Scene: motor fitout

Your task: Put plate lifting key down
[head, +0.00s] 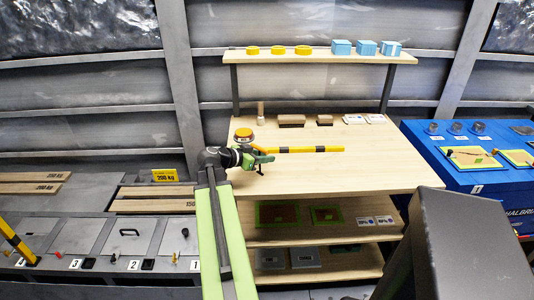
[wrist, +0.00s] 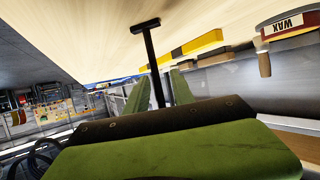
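The plate lifting key is a thin black rod with a short crossbar at its end. In the wrist view the key (wrist: 151,48) runs out from between the two green fingers, with its crossbar away from me. In the head view the key (head: 260,170) shows as a small dark T below the fingers, crossbar down, close over the bench top (head: 310,175). I cannot tell whether the crossbar touches the wood. My gripper (head: 266,159) is low over the left part of the bench; its fingers (wrist: 159,88) appear closed around the rod.
A yellow and black striped bar (head: 310,149) lies just right of my gripper. A round WAX tin (wrist: 288,25), its yellow-topped form (head: 243,134) behind my gripper, stands near a wooden-handled tool (head: 260,111). Brown blocks (head: 291,121) lie farther back. The front right bench top is clear.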

